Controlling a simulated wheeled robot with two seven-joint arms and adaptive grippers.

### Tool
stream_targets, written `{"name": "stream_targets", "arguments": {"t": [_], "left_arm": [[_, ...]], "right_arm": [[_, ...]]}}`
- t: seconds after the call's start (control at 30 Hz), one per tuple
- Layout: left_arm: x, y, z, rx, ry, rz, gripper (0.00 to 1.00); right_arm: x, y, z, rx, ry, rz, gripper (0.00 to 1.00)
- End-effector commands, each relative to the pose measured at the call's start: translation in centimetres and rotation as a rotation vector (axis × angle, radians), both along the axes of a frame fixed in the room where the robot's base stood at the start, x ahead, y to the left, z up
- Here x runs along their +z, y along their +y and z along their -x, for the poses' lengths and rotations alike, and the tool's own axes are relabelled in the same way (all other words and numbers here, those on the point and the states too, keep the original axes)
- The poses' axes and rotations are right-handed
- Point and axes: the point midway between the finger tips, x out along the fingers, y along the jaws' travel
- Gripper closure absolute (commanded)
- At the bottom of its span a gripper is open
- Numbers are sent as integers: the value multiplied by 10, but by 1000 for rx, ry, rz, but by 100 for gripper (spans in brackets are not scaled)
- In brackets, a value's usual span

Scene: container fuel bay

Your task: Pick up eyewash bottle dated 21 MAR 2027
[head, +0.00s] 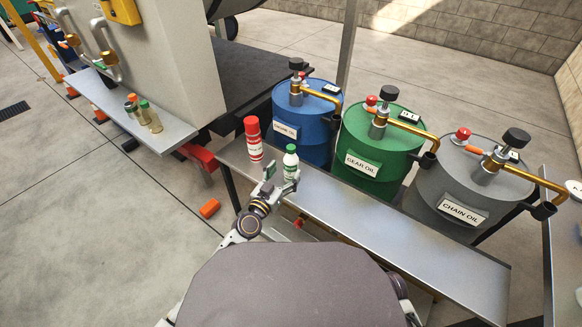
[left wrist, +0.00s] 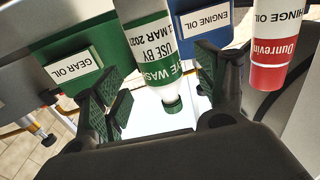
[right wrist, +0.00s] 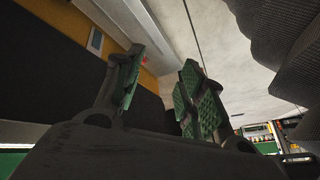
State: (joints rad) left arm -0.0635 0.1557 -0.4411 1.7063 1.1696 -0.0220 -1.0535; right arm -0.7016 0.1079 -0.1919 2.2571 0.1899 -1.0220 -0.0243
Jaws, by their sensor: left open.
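The eyewash bottle (head: 290,163) is white with a green cap and a green label, upright on the grey bench beside the drums. In the left wrist view it appears upside down (left wrist: 150,50); its label reads "USE BY" and part of a date, "1 MAR 202", the rest cut off or hidden. My left gripper (head: 284,181) is open at the near side of the bottle. In the left wrist view the bottle shows between the spread fingers, with no clear contact. My right gripper (right wrist: 160,88) is open and empty, and is hidden in the head view.
A red and white hinge oil can (head: 253,140) stands just left of the bottle. Blue engine oil (head: 300,115), green gear oil (head: 375,145) and grey chain oil (head: 450,185) drums stand behind. The bench's right part (head: 430,235) is clear. Small bottles (head: 150,117) stand on another shelf.

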Motion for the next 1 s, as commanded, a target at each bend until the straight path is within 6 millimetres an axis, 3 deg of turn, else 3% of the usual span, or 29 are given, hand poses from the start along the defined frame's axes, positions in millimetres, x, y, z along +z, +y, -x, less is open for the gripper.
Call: {"name": "stream_targets", "arguments": {"t": [0.37,0.73,1.0], "left_arm": [[-3,-6,-11,0,0,2,28],[-7,-20,-40,1,0,1,28],[-7,-24,-46,0,0,0,28]], "right_arm": [[-4,-1,-7,4,-26,-4,60],[-32,1,4,-12,-27,-26,60],[-30,4,0,-22,-40,-39,60]]}}
